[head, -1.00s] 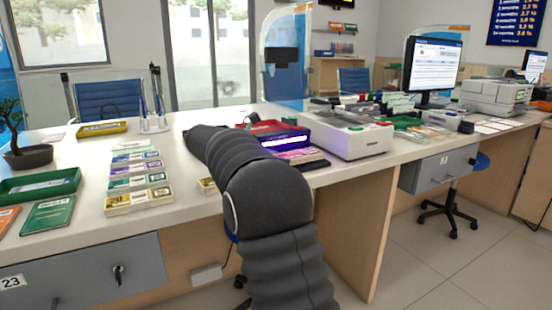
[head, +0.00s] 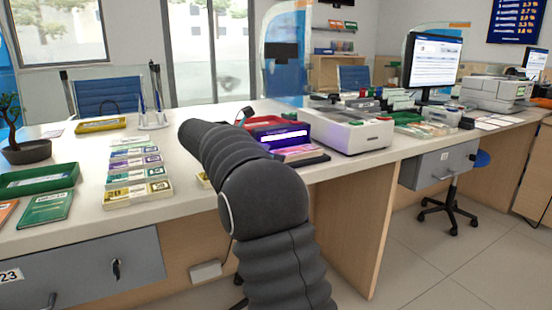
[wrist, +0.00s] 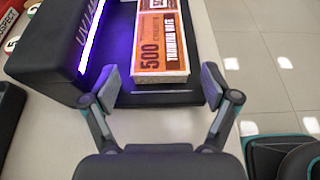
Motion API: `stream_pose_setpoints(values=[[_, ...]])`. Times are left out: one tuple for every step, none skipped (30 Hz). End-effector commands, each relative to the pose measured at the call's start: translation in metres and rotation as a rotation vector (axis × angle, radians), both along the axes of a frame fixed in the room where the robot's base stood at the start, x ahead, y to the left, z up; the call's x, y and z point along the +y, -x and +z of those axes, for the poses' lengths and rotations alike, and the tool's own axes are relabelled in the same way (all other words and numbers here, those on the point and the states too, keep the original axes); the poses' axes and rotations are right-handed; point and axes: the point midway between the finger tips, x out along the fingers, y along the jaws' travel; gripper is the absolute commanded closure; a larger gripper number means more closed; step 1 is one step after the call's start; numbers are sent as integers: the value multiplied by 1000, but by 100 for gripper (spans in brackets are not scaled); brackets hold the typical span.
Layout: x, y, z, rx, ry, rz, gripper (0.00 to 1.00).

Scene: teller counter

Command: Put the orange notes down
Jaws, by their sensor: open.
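The orange notes (wrist: 165,42) are a flat bundle marked 500 in the wrist view. They lie on the dark base of a UV lamp (wrist: 52,48), beside its glowing purple tube. My gripper (wrist: 161,80) is open, with one finger on each side of the bundle's near end and a gap to it on both sides. In the head view the UV lamp (head: 276,130) shows purple, with a pinkish bundle (head: 298,152) at its front; my arm hides the gripper there.
A white machine (head: 350,132) stands right of the lamp. The counter edge and tiled floor (wrist: 283,62) lie close to the right in the wrist view.

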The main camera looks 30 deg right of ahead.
Motion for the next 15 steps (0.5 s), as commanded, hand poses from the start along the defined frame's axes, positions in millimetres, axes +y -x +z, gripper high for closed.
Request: stream_pose_setpoints(values=[[12,-1,9,-3,0,5,13],[17,-1,13,-3,0,4,13],[25,-2,17,-3,0,4,13],[31,-2,20,-3,0,5,13],[36,-2,23,-3,0,4,13],[44,-2,25,-2,0,5,13],[50,-2,28,-2,0,5,13],[56,-1,30,-2,1,3,13],[63,-1,34,-2,0,6,13],[69,-1,36,-2,1,5,13],[74,-1,38,-2,1,4,13],[80,-1,41,-2,1,5,13],[85,0,43,-2,1,5,13],[89,0,44,-2,1,4,13],[93,0,46,-2,1,4,13]])
